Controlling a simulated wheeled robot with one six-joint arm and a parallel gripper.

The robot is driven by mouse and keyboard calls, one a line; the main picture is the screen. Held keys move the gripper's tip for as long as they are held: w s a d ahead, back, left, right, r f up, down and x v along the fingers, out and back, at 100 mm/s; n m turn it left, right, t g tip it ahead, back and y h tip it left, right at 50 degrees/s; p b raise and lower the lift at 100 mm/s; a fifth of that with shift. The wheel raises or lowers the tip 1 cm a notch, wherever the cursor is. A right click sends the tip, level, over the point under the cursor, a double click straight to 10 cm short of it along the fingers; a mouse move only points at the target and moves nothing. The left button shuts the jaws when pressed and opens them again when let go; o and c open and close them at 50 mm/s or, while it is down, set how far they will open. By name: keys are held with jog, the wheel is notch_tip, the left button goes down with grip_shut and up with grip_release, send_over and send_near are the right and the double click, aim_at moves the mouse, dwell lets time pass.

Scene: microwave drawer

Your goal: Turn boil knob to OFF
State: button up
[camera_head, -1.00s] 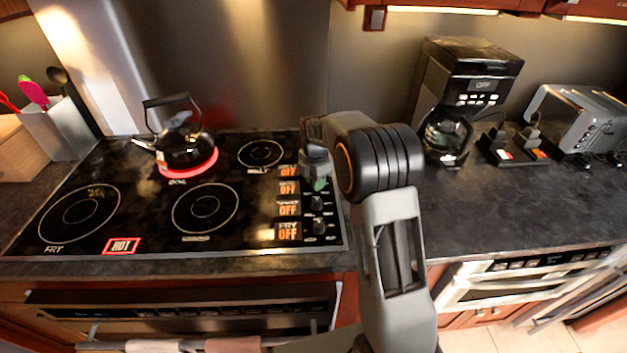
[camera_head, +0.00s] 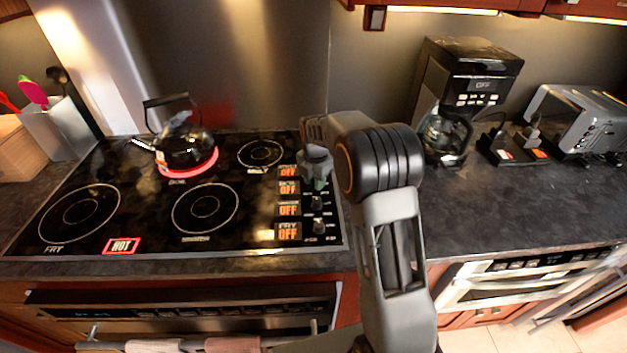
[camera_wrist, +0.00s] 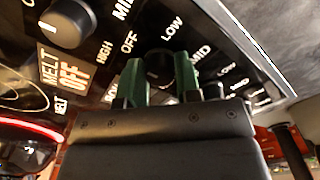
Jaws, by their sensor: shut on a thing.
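In the wrist view, the dark round boil knob (camera_wrist: 159,60) sits between the two green fingertips of my gripper (camera_wrist: 160,78). The gripper is shut on it, and OFF, LOW and MID marks are printed around it. The fingers hide part of the knob, and I cannot tell its exact setting. In the head view, my gripper (camera_head: 319,182) is over the upper part of the knob column on the stove's right side. The burner (camera_head: 192,172) under the black kettle (camera_head: 184,150) glows red.
The melt knob (camera_wrist: 68,22) is close by at upper left in the wrist view. Lower knobs (camera_head: 318,203) stand along the same column. A coffee maker (camera_head: 470,80) and toaster (camera_head: 580,118) are on the right counter. The front right counter (camera_head: 500,215) is clear.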

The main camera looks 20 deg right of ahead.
jog(key=o, duration=0.9)
jog(key=shift+w, duration=0.1)
notch_tip(320, 180, up, 14)
jog(key=shift+f, duration=0.1)
jog(key=s+f+m+t, duration=0.1)
jog(key=s+m, duration=0.7)
jog(key=s+f+m+t, duration=0.1)
jog(key=s+m, duration=0.7)
jog(key=s, duration=0.1)
jog(key=s+f+m+t, duration=0.1)
jog(key=s+m+t, duration=0.1)
jog(key=s+m, duration=0.7)
jog(key=shift+a+f, duration=0.3)
jog(key=shift+f, duration=0.05)
